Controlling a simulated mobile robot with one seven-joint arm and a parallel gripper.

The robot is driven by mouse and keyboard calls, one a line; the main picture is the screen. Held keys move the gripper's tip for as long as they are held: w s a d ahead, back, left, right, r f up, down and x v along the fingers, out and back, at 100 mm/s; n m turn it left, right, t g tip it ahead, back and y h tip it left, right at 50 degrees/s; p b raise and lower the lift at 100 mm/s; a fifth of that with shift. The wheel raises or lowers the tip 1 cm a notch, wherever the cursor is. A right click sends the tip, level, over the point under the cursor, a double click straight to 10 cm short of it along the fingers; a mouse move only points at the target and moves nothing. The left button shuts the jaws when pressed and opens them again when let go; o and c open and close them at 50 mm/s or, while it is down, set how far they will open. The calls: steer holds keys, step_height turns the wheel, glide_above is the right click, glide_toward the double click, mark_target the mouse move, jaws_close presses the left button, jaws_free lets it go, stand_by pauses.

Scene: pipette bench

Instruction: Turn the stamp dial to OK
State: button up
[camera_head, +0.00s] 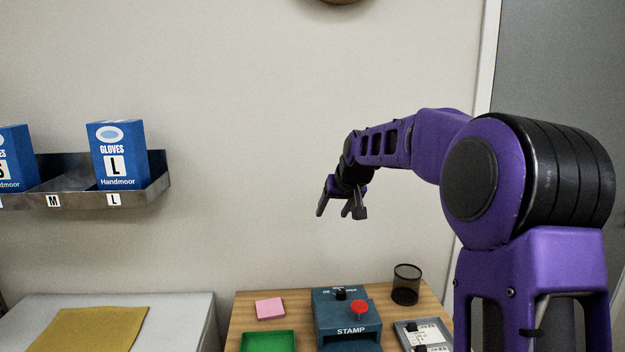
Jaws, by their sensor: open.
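The stamp machine (334,322) is a dark teal box lettered STAMP, standing on a wooden table at the bottom centre. Its black dial (341,294) sits on the rear top, with small white lettering around it, OK at the left. Where the dial points is too small to tell. A red round knob (359,308) stands at the right of the machine's top. My gripper (340,212) is open and empty, pointing down in the air above the machine and apart from it.
The wooden table (242,309) also bears a pink note pad (270,308), a green tray (268,341), a black mesh cup (406,284) and a grey tray (402,332) with dark-ended items. A wall shelf (158,186) with glove boxes (118,155) is at left. A yellow cloth (92,329) lies below it.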

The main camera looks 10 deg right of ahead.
steer(key=w+a+r+m+t, duration=0.1)
steer(key=a+r+m+t, duration=0.1)
steer(key=r, duration=0.6)
steer(key=shift+w+a+t, duration=0.25)
steer(key=shift+a+t, duration=0.15)
steer(key=shift+a, duration=0.5)
steer(key=shift+f, duration=0.1)
